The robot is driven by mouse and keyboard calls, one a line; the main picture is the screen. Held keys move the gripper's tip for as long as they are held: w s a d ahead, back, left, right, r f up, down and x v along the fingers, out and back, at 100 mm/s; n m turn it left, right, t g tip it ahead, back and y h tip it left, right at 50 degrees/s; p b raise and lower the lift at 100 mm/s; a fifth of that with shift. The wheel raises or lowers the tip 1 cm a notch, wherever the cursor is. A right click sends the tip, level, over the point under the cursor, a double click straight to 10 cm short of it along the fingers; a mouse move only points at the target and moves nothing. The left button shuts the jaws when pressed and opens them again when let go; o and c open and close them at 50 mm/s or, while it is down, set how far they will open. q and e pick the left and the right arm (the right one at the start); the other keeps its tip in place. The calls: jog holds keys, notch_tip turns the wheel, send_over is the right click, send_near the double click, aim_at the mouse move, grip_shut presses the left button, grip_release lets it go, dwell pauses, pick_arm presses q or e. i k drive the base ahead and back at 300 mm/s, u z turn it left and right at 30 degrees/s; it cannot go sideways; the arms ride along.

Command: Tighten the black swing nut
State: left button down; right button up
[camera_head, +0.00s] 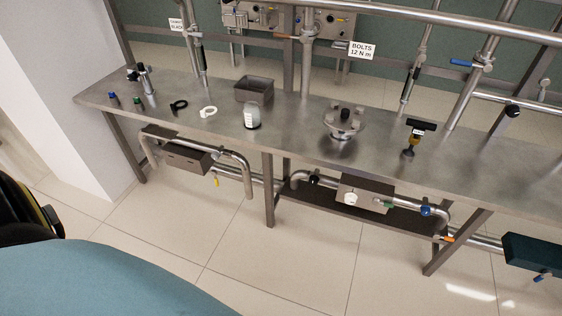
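A round steel fitting (341,130) stands on the steel bench right of centre. Several blocky steel lugs or nuts sit around its top. A small dark knob-like part (346,114) shows at its top middle; it may be the black swing nut, but it is too small to tell, and so is its tightness. Neither of my grippers is in view.
The steel bench (300,133) also holds a black T-topped tool (420,126), a clear jar (252,115), an open metal tray (254,88), a white ring (208,111) and a black ring (179,105). Pipes run above and below. Tiled floor in front is clear.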

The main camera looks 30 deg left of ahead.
aim_at(314, 180)
jog(key=u, duration=0.8)
